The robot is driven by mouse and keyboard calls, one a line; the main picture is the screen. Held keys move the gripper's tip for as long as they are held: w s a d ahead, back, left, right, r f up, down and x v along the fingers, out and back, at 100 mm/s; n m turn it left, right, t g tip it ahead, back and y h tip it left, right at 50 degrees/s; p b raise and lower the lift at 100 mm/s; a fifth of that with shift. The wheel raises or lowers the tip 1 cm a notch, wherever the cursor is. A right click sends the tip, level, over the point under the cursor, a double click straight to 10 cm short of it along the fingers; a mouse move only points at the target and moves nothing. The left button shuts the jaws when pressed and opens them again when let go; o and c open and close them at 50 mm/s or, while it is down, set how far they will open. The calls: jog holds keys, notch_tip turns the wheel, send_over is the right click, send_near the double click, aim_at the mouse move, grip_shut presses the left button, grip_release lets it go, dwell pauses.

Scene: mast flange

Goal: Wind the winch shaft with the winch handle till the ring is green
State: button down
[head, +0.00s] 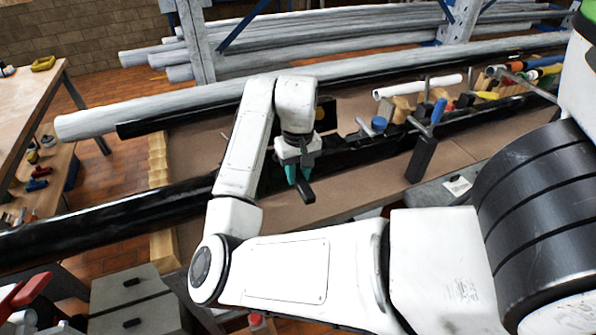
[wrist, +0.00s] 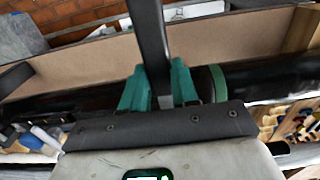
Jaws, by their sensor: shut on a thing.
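My gripper (head: 300,172) has teal fingers and is over the middle of the bench, near the black mast. In the wrist view my gripper (wrist: 159,88) is shut on a flat dark bar, which looks like the winch handle (wrist: 149,35). The bar runs from between the fingers up out of the top of the picture. In the head view a dark end of the handle (head: 306,191) shows below the fingers. A dark green band (wrist: 218,82), perhaps the ring, circles the black tube right of the fingers. I cannot make out the winch shaft or whether the handle is on it.
The long black mast (head: 100,218) lies across the brown bench top (head: 375,180). A clamp with a blue handle (head: 438,112) and a blue-capped part (head: 379,124) stand to the right of my gripper. Grey pipes (head: 330,72) lie behind. Grey drawer boxes (head: 135,300) stand front left.

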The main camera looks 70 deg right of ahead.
jog(key=shift+f+b, duration=0.35)
jog(key=shift+f, duration=0.55)
jog(key=shift+w+a, duration=0.1)
jog(key=w+a+m+b, duration=0.2)
jog(key=w+a+m, duration=0.1)
jog(key=w+m, duration=0.5)
jog(key=shift+w+b, duration=0.35)
jog(key=shift+w, duration=0.05)
dwell(0.7)
jog(key=shift+a, duration=0.1)
